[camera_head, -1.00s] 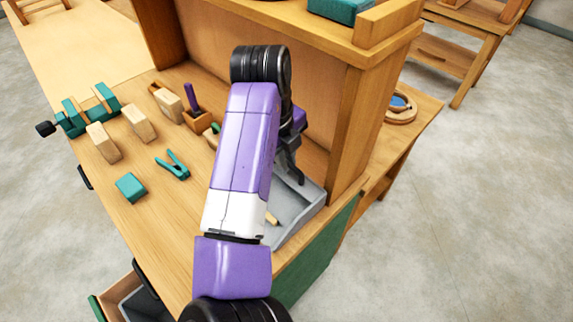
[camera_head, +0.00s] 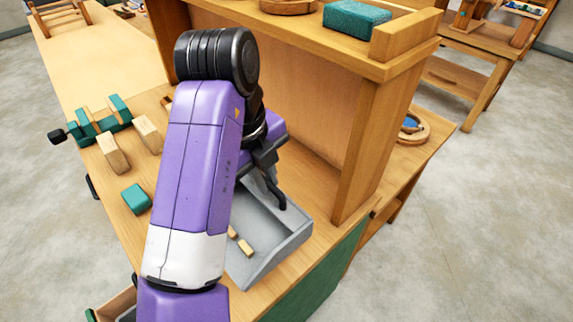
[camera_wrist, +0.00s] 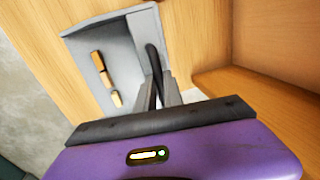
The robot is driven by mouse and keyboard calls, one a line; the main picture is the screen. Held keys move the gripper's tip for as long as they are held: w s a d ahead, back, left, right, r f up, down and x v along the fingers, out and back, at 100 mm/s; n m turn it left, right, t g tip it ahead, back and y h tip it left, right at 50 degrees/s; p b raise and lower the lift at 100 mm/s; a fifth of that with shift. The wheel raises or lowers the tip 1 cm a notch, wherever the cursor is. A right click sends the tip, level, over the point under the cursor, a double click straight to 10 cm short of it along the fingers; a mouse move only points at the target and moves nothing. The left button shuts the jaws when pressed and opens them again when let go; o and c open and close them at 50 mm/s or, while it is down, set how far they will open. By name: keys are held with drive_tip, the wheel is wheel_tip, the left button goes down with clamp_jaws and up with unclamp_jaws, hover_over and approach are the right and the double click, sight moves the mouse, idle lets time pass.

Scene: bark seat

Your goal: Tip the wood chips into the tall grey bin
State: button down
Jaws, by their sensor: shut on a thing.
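A grey tray (camera_head: 290,238) with low walls is at the bench's near right corner; it also shows in the wrist view (camera_wrist: 92,38). Wood chips, small pale blocks, lie in it (camera_head: 245,247); in the wrist view they lie near its left side (camera_wrist: 99,64). I cannot tell whether the tray is lifted off the bench. My arm hides its left part. The tall grey bin is not in sight.
A wooden shelf unit (camera_head: 355,140) rises close behind the tray. Wooden blocks (camera_head: 113,152), a teal block (camera_head: 136,199) and a teal vise (camera_head: 95,122) are at the bench's left. An open drawer (camera_head: 112,303) juts out below. Floor at the right is clear.

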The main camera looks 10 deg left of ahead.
drive_tip(key=s+a+r+g+y+p, duration=0.1)
drive_tip(key=s+a+r+p, duration=0.1)
drive_tip(key=s+a, duration=0.5)
drive_tip(key=shift+s+r+p, duration=0.15)
drive_tip(key=shift+s+p, duration=0.7)
drive_tip(key=shift+s, duration=0.2)
